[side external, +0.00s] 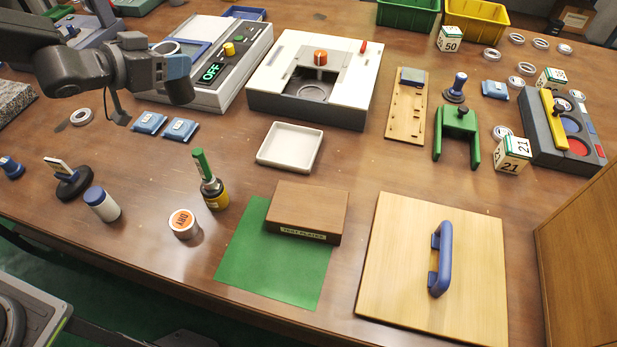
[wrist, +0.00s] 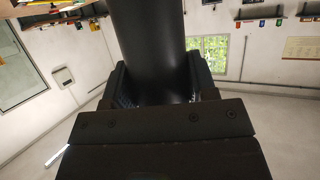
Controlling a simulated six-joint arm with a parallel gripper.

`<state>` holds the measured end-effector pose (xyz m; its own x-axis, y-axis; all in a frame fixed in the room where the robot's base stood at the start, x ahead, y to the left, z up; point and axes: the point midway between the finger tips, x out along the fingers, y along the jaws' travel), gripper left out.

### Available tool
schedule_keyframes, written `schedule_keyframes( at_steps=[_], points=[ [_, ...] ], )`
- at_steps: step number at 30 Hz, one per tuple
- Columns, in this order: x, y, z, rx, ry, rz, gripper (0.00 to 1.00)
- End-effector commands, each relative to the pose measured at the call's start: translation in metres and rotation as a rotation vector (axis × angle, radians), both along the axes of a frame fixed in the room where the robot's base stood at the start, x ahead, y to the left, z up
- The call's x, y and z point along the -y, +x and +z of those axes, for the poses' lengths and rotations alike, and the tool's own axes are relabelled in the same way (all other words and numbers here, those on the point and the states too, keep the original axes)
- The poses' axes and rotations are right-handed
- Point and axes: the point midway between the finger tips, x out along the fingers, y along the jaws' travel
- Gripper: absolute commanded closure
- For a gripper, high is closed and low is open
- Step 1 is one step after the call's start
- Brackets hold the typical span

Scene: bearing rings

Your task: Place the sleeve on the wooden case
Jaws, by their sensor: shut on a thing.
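The wooden case (side external: 308,208) is a closed brown box with a pale label on its front. It rests on the upper right part of a green mat (side external: 262,272). My gripper (wrist: 157,88) shows in the wrist view, its dark jaws shut on a black cylinder, which looks like the sleeve (wrist: 148,40). The cylinder's far end runs out of the top of the view. In the side view my arm's end is at upper left, above the table and far from the case. The sleeve and fingertips cannot be made out there.
A white tray (side external: 290,147) stands behind the case. A green-capped bottle (side external: 209,182) and round tin (side external: 184,223) stand left of it. A wooden board (side external: 400,255) with a blue handle (side external: 440,258) lies to the right. Blue packets (side external: 150,122) lie near my arm.

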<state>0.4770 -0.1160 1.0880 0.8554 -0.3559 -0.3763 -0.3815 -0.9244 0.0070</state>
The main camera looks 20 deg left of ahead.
Motion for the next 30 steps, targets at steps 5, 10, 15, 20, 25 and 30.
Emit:
schedule_keyframes(
  at_steps=[5, 10, 15, 20, 25, 30],
  points=[
    [0.092, -0.005, 0.001, 0.004, -0.002, -0.211, 0.92],
    [0.169, -0.023, 0.001, 0.003, 0.000, -0.385, 0.92],
    [0.221, -0.042, 0.000, 0.003, 0.003, -0.503, 0.92],
    [0.252, -0.057, -0.001, 0.003, 0.007, -0.572, 0.92],
    [0.271, -0.067, -0.006, 0.000, 0.009, -0.618, 0.92],
    [0.270, -0.066, -0.023, -0.001, 0.008, -0.614, 0.92]
  ],
)
